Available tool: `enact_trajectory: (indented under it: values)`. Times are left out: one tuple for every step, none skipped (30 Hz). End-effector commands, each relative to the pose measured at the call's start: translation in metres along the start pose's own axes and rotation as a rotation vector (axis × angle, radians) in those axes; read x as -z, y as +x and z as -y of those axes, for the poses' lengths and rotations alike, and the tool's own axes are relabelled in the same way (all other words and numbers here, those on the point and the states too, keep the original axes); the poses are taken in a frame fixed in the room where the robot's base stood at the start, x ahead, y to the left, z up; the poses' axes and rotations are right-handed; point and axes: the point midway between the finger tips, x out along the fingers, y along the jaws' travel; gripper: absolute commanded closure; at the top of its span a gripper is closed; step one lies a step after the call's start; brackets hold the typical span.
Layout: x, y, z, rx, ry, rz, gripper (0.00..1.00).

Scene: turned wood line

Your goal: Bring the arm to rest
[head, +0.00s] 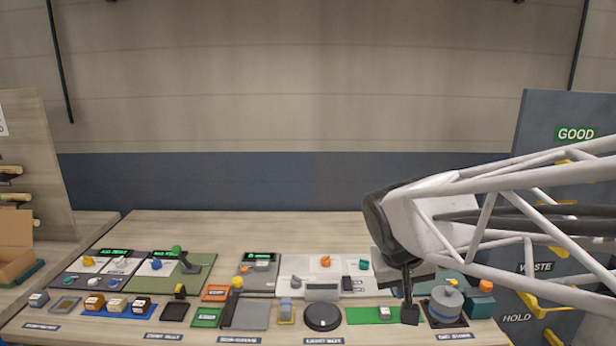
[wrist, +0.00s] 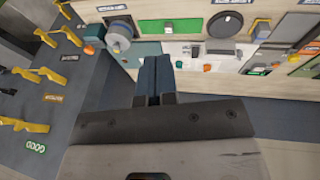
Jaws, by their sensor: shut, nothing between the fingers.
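My white lattice arm reaches in from the right in the head view. My gripper (head: 410,312) points down over the right part of the table, near the green mat and the grey round drum. In the wrist view my gripper (wrist: 153,62) shows its two dark fingers pressed together, with nothing between them. I cannot tell how far the fingertips are above the table.
The wooden table (head: 240,222) holds panels, knobs and small blocks along its front. Close to my gripper are a green mat (head: 362,315), a grey drum (head: 446,302) and a black disc (head: 322,317). A dark board (head: 540,120) with yellow hooks stands right. The table's back is clear.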

Motion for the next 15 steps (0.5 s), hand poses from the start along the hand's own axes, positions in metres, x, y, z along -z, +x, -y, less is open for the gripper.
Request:
enact_trajectory:
  values:
    - [-0.015, -0.003, -0.005, 0.014, 0.011, 0.004, 1.0]
    - [-0.024, -0.005, -0.006, 0.023, 0.015, 0.007, 1.0]
    - [-0.035, -0.006, -0.009, 0.036, 0.022, 0.012, 1.0]
    - [-0.044, -0.007, -0.01, 0.045, 0.027, 0.016, 1.0]
    - [-0.053, -0.008, -0.011, 0.055, 0.03, 0.019, 1.0]
    - [-0.064, -0.009, -0.012, 0.069, 0.036, 0.022, 1.0]
    - [-0.072, -0.01, -0.013, 0.078, 0.04, 0.024, 1.0]
    - [-0.08, -0.011, -0.014, 0.088, 0.045, 0.026, 1.0]
    - [-0.09, -0.011, -0.015, 0.101, 0.048, 0.028, 1.0]
    - [-0.097, -0.012, -0.015, 0.11, 0.052, 0.03, 1.0]
    - [-0.104, -0.012, -0.015, 0.118, 0.054, 0.032, 1.0]
    - [-0.113, -0.012, -0.015, 0.13, 0.059, 0.033, 1.0]
    - [-0.118, -0.012, -0.015, 0.137, 0.061, 0.034, 1.0]
    - [-0.123, -0.012, -0.015, 0.143, 0.062, 0.034, 1.0]
    - [-0.129, -0.012, -0.014, 0.152, 0.064, 0.035, 1.0]
